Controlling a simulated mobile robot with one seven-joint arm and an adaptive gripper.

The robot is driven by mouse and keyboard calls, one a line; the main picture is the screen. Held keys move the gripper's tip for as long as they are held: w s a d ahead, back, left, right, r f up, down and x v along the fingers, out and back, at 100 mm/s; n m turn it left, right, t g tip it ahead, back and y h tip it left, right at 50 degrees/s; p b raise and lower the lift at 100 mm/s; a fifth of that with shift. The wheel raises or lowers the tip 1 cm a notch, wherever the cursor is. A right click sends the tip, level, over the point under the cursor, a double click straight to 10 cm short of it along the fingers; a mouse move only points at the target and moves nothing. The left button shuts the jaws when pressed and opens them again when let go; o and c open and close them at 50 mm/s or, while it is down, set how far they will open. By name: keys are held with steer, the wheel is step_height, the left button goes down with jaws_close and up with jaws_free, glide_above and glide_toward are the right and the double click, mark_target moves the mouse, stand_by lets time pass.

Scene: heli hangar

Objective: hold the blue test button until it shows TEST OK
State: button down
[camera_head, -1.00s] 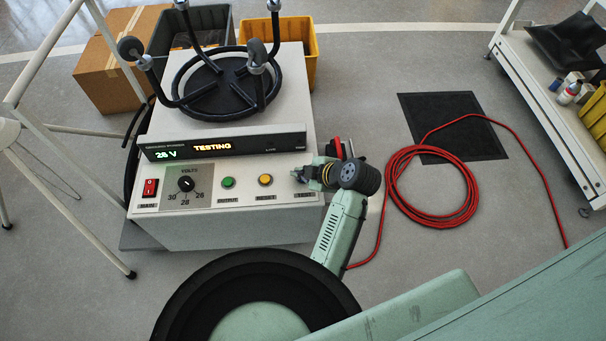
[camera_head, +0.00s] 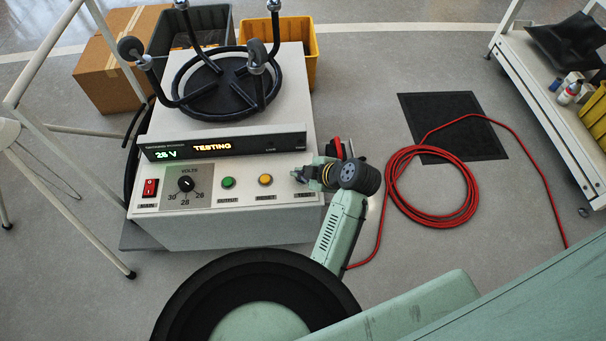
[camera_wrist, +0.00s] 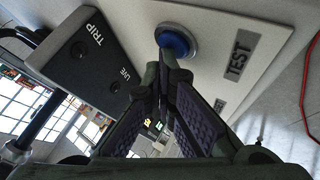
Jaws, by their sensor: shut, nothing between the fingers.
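The blue test button (camera_wrist: 175,40) shows in the wrist view, set in a light ring beside a TEST label (camera_wrist: 238,60). My gripper (camera_wrist: 166,58) is shut and empty, with its fingertips at the button and seemingly touching it. In the head view my gripper (camera_head: 299,174) is at the right end of the panel and hides the button. The power unit (camera_head: 225,222) has a dark display (camera_head: 225,146) that reads 28 V in green and TESTING in amber.
The panel also carries a red main switch (camera_head: 150,188), a volts knob (camera_head: 186,184), a green button (camera_head: 228,183) and an amber button (camera_head: 265,180). A coiled red cable (camera_head: 432,218) lies on the floor to the right. A white cart (camera_head: 545,105) stands far right.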

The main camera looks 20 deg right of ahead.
steer(key=shift+r+p, duration=0.65)
steer(key=shift+r, duration=0.15)
steer(key=shift+r, duration=0.15)
step_height(320, 180, up, 5)
steer(key=p, duration=0.4)
stand_by(0.5)
